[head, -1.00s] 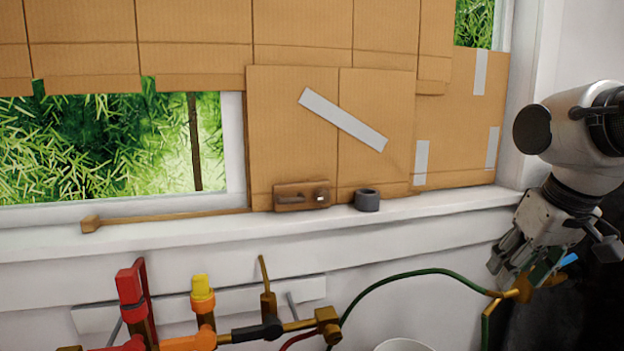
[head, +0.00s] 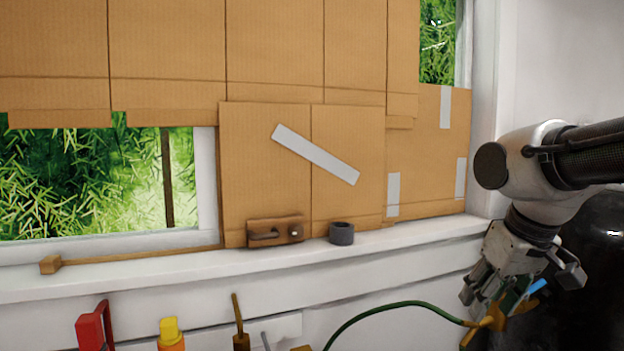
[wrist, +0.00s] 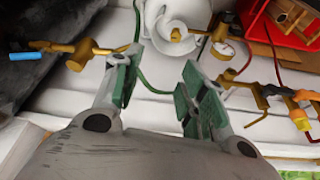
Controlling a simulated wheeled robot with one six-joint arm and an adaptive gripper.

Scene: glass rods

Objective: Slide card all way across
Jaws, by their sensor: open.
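The card is a brown cardboard panel (head: 268,185) with a pale tape strip set diagonally across it. It stands upright against the window, with its lower edge at the sill. Bare window shows to its left. A wooden latch-like block (head: 275,231) sits at its lower left. My gripper (head: 508,300) is low at the right in the head view, well apart from the card. In the wrist view my gripper (wrist: 155,95) shows its green-padded fingers spread apart, with nothing held between them.
A dark grey ring (head: 342,233) stands on the white sill (head: 120,281). Brass fittings and a green hose (head: 390,306) run below. The wrist view shows a red bin (wrist: 280,25).

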